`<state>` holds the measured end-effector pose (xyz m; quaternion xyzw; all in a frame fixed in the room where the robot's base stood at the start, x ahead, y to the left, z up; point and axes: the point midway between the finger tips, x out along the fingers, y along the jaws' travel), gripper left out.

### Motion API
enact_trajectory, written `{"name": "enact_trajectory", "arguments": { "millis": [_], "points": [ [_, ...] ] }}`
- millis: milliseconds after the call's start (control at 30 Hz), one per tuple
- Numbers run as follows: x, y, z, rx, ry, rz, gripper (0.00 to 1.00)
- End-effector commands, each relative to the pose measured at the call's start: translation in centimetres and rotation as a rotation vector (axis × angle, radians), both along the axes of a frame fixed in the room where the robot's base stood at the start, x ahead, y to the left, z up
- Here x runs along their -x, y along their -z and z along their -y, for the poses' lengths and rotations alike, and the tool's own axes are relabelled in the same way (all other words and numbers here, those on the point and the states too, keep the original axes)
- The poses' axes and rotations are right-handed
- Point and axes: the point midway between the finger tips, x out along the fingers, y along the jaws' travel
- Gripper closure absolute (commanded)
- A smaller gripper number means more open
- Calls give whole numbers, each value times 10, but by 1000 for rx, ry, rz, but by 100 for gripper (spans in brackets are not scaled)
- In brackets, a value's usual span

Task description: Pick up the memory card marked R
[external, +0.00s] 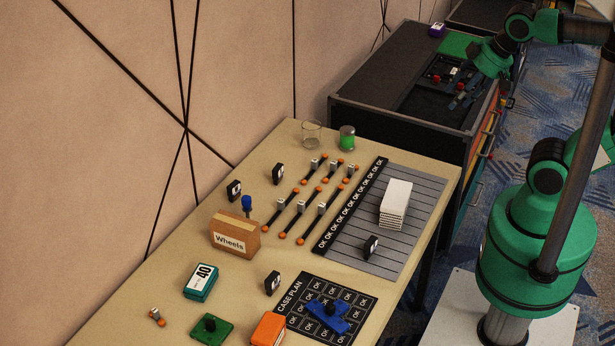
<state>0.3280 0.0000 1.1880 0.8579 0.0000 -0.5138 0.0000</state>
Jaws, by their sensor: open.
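My gripper (462,99) is open, low over the recessed top of the black cabinet (385,62) at the upper right. Small dark and red pieces (436,79) lie in that recess close to the gripper, one with a white label (454,71). They are too small to read, so I cannot tell which, if any, is the memory card marked R. The gripper and wrist partly hide this spot. I cannot tell whether the fingers touch anything.
A green panel (458,45) and a purple item (437,30) are on the cabinet's far side. The tan table (335,265) in front holds a Wheels box (234,236), a white stack (395,202), a glass (311,134), a green jar (347,138) and linked rods.

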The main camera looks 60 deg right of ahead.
Motion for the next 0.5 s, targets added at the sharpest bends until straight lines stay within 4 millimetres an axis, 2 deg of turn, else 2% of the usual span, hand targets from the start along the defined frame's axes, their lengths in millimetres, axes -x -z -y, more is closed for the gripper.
{"name": "enact_trajectory", "arguments": {
  "millis": [67,367,500],
  "points": [
    [0,0,0,0,0,0,41],
    [0,0,-1,-1,0,1,41],
    [-7,2,-8,-15,-14,8,41]
  ]
}}
